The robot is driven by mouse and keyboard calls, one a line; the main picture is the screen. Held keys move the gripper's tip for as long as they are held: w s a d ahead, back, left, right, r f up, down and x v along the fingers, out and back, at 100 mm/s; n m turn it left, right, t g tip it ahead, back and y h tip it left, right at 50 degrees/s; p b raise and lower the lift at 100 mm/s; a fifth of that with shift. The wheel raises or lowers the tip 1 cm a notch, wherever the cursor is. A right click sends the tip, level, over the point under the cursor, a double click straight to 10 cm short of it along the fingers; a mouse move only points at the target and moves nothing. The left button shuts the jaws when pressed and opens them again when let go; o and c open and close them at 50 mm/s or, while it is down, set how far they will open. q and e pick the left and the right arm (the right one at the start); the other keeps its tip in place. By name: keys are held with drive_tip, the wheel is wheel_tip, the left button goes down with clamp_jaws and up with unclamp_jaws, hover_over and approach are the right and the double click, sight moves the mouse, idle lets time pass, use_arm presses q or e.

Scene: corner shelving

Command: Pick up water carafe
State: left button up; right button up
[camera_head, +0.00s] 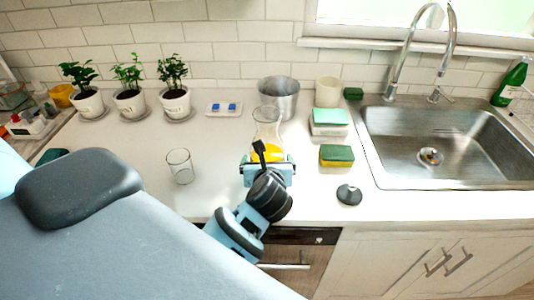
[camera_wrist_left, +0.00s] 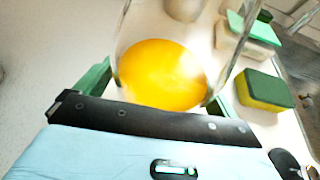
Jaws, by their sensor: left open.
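The water carafe (camera_head: 266,124) is clear glass with a yellow-orange layer in its lower part. It stands upright on the white counter, in front of a grey metal pot. In the left wrist view the carafe (camera_wrist_left: 165,72) fills the upper middle, and its top is cut off by the frame. My left gripper (camera_head: 268,162) is at the near side of the carafe, low down. It is open, with one green finger on each side of the carafe's lower part; I cannot tell whether they touch the glass. My right gripper is not in view.
A drinking glass (camera_head: 180,166) stands to the left. The metal pot (camera_head: 280,103) and a beige cup (camera_head: 327,92) stand behind. Sponges (camera_head: 337,156) and a dark round lid (camera_head: 349,195) lie to the right, before the sink (camera_head: 440,178). Potted plants (camera_head: 130,102) line the back left.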

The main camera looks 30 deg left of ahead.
sight(267, 130)
use_arm(q)
drive_tip(key=c, duration=1.5)
drive_tip(key=shift+r, duration=0.1)
drive_tip(key=shift+c, duration=1)
drive_tip(key=shift+w+r, duration=0.1)
drive_tip(key=shift+r, duration=0.1)
drive_tip(key=shift+r+p, duration=0.3)
drive_tip(key=shift+r, duration=4.5)
drive_tip(key=shift+r, duration=0.1)
